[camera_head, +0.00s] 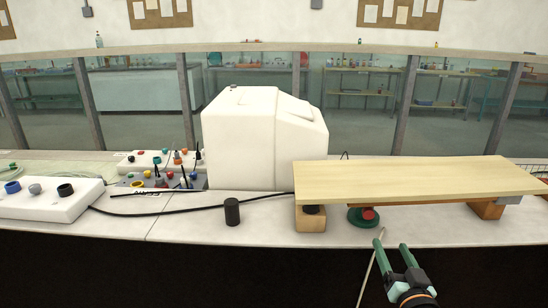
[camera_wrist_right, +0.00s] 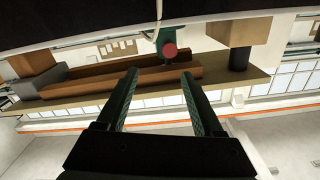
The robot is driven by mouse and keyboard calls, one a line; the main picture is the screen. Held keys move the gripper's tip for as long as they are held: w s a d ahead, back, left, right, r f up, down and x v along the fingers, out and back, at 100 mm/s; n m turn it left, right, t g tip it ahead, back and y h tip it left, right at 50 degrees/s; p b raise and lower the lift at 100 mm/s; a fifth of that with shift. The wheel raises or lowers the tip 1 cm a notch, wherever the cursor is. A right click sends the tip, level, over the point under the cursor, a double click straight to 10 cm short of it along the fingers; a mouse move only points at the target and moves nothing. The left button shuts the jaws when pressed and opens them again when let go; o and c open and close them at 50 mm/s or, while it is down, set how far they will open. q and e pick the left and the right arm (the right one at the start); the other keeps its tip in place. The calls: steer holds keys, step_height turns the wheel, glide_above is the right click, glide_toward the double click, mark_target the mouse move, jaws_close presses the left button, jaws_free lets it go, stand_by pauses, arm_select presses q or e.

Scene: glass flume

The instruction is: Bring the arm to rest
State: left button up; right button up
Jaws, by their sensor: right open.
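My right gripper (camera_head: 391,244) is at the lower right of the head view, in front of the counter's front edge. Its two green fingers are apart, with nothing between them. In the right wrist view the gripper (camera_wrist_right: 158,73) also shows spread and empty fingers. The green piece with a red knob (camera_head: 364,216) stands beyond the fingertips, under the wooden board, and is apart from them. It also shows in the wrist view (camera_wrist_right: 169,48). My left gripper is in neither view.
A pale wooden board (camera_head: 410,178) rests on blocks (camera_head: 311,220) at right. A thin beige cord (camera_head: 369,268) hangs beside my gripper. A white housing (camera_head: 250,140), a black cylinder (camera_head: 232,212) and a white control box (camera_head: 45,200) stand on the counter (camera_head: 190,228).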

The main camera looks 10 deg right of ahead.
steer(key=s+a+f+n+g+y+p, duration=0.1)
steer(key=s+a+f+n+g+y, duration=0.2)
steer(key=s+a+f, duration=0.6)
steer(key=s+a+f+n+g+y+p, duration=0.2)
steer(key=s+a+f, duration=0.7)
steer(key=f, duration=0.8)
steer(key=s+n+g+y, duration=0.1)
steer(key=s+n+g, duration=0.1)
steer(key=g, duration=0.1)
steer(key=shift+s+a, duration=0.35)
steer(key=shift+s, duration=0.05)
steer(key=shift+r, duration=0.1)
